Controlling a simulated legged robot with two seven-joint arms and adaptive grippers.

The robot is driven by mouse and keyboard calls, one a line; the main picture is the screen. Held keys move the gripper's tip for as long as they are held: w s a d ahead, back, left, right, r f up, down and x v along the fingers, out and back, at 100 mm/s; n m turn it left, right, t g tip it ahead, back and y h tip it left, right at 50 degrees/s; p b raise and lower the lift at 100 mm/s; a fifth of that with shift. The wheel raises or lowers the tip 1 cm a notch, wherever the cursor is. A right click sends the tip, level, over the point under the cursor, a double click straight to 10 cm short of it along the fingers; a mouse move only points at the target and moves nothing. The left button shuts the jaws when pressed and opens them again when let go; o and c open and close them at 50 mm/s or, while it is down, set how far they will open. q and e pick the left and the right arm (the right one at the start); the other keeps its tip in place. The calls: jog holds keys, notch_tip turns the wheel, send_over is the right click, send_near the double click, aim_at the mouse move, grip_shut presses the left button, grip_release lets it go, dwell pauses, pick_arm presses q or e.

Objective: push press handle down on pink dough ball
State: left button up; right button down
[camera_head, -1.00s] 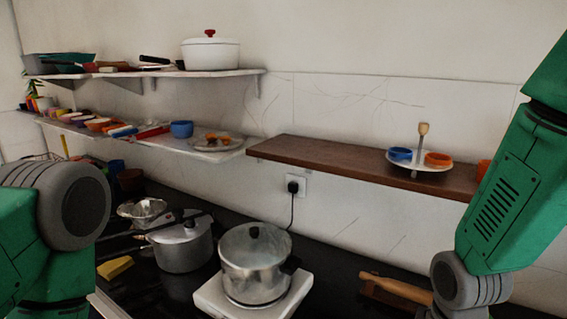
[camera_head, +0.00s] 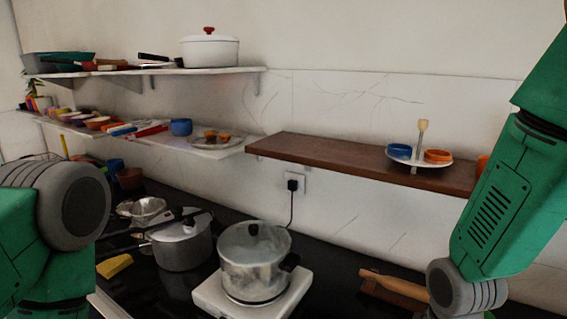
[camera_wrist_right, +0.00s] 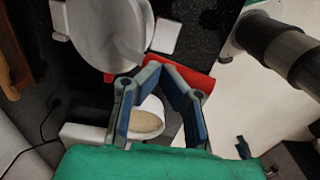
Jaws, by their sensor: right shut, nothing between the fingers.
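In the right wrist view, my right gripper (camera_wrist_right: 161,72) is shut and empty, its blue-padded fingers meeting at the tips. A white round flat piece with a grey bar (camera_wrist_right: 103,30) lies beyond the fingertips; it looks like part of the press, but I cannot be sure. A red piece (camera_wrist_right: 182,73) lies just behind the fingertips. A pale tan oval in a white rim (camera_wrist_right: 146,122) shows between the finger links. I cannot make out a pink dough ball in either view. The left gripper is out of view; only my arms show in the head view.
A lidded pot (camera_head: 254,262) stands on a white hotplate (camera_head: 207,299), beside another pot (camera_head: 182,247). A brown shelf (camera_head: 320,155) holds a white plate with blue and orange bowls. A wooden rolling pin (camera_head: 393,284) lies on the dark counter near my right arm.

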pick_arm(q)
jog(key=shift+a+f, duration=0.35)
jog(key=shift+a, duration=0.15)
pick_arm(e)
jog(key=shift+a+f, duration=0.45)
jog(key=shift+a, duration=0.1)
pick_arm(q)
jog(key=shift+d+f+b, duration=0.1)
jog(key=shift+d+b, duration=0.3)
pick_arm(e)
jog(key=shift+d+f, duration=0.4)
jog(key=shift+f, duration=0.1)
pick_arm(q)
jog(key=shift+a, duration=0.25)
pick_arm(e)
jog(key=shift+a, duration=0.3)
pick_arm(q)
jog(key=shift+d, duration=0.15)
pick_arm(e)
jog(key=shift+d+f, duration=0.2)
jog(key=shift+a, duration=0.1)
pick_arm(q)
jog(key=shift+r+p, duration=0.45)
pick_arm(e)
jog(key=shift+f, duration=0.4)
jog(key=shift+r, duration=0.1)
notch_tip(320, 180, up, 7)
jog(key=p, duration=0.7)
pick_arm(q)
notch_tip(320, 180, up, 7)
